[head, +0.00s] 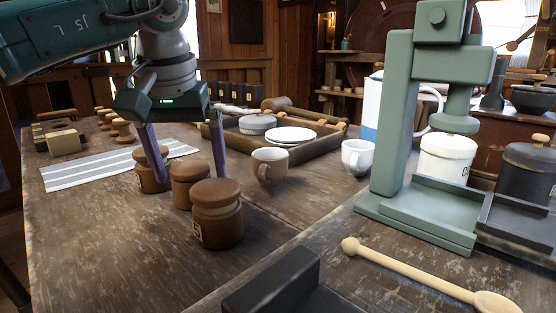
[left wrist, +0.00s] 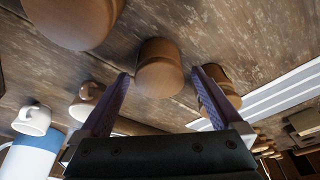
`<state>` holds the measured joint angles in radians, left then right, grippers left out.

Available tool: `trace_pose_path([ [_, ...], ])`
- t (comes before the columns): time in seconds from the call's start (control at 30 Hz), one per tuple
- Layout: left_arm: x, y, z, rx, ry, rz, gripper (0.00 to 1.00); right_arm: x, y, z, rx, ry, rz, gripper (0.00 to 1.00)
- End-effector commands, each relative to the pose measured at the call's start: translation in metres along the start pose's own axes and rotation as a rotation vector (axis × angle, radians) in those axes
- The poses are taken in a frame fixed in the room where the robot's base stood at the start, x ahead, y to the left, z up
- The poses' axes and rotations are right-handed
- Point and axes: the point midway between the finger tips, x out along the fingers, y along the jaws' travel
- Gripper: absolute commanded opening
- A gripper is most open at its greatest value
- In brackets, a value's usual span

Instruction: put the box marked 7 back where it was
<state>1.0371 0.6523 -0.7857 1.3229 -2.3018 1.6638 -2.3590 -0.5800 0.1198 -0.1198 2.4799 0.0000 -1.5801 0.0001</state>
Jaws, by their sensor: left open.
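Three round lidded wooden boxes stand in a row on the table: a front one (head: 217,222), a middle one (head: 188,180) and a back one (head: 152,178). Pale labels show on the front and back ones, but I cannot read a 7 on any. My left gripper (head: 192,181) is open, pointing down, with its fingers to either side of the middle box. In the left wrist view the middle box (left wrist: 160,72) shows between the fingertips, with gaps; the front box (left wrist: 75,18) and back box (left wrist: 222,85) lie either side. I see no right gripper.
A striped cloth (head: 115,169) lies left, with spools (head: 122,131) and a small block-shaped box (head: 65,142) beyond. A tray (head: 322,149), two mugs (head: 270,168) (head: 357,157) and a green press (head: 415,215) stand right. A wooden spoon (head: 425,277) lies in front.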

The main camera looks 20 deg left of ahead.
Motion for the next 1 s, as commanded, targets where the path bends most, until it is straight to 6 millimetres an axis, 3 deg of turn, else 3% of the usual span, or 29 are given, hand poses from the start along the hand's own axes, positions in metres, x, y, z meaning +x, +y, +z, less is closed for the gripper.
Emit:
trace_pose_path([
  [0.17,-0.008,0.0,-0.002,0.001,0.001,0.0,1.0,-0.004,0.0,-0.001,0.0,0.0,0.0,0.6],
  [0.5,-0.081,0.0,-0.003,0.001,0.005,0.001,1.0,-0.024,0.001,-0.008,0.0,0.001,0.0,0.6],
  [0.7,-0.113,0.0,-0.002,0.0,0.003,0.0,1.0,-0.031,0.001,-0.01,0.0,0.001,0.0,0.6],
  [1.0,-0.123,0.0,-0.001,0.0,-0.001,-0.001,1.0,-0.032,0.001,-0.01,0.0,0.001,0.0,0.6],
])
